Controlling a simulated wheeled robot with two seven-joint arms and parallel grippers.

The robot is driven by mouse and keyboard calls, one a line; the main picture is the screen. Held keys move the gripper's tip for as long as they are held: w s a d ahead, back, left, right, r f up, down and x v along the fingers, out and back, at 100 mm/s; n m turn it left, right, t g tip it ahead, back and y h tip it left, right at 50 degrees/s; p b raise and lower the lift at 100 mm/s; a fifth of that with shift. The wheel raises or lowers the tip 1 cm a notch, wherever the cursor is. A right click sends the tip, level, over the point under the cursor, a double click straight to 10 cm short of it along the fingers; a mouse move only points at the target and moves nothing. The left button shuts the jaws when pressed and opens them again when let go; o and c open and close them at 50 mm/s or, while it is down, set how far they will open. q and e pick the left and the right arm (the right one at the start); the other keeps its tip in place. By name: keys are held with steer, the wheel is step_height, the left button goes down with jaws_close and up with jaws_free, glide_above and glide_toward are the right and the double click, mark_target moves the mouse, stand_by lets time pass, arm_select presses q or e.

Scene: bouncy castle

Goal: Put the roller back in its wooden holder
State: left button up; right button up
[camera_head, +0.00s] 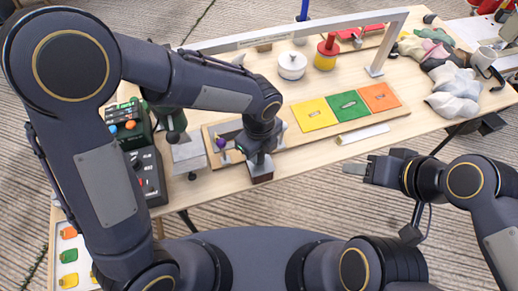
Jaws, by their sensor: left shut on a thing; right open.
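My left gripper (261,172) is low at the front edge of the table, just in front of the long wooden board. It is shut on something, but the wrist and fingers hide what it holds. I cannot tell if that is the roller. A pale cylinder (363,134) lies along the board's front edge, right of the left gripper. The wooden board (400,128) carries yellow, green and orange squares; I cannot tell which part is the roller's holder. My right gripper (358,171) is open and empty, in front of the table edge.
A grey arch (300,31) spans the table. A white lidded pot (292,65) and a red-and-yellow cylinder (326,54) stand behind the board. Dark machines (148,175) stand at the left. Crumpled cloths (454,92) lie at the right.

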arm_select(q)
steer(key=o, duration=1.7)
steer(key=shift+r+p, duration=3.4)
steer(key=shift+r, duration=0.65)
